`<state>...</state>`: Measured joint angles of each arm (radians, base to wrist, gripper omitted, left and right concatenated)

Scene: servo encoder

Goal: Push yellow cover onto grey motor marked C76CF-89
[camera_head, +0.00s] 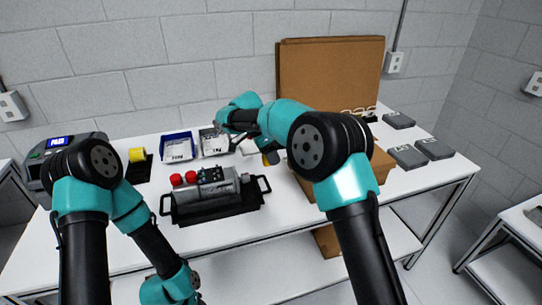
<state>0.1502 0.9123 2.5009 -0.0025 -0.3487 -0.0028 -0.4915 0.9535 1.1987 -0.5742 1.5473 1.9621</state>
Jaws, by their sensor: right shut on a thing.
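A grey cylindrical motor (222,188) lies on its side in a black tray (222,209) with a handle at each end. Its marking is too small to read. My right gripper (262,148) is above and behind the tray's right end, partly hidden by its own wrist. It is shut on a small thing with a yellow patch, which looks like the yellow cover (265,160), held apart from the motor. My left arm folds down at the lower left, and its gripper does not show.
Behind are a blue bin (178,148) and a grey bin (213,143). A yellow roll (137,155) and a grey device (50,150) stand left. A cardboard box (383,165) and grey boxes (407,157) are right.

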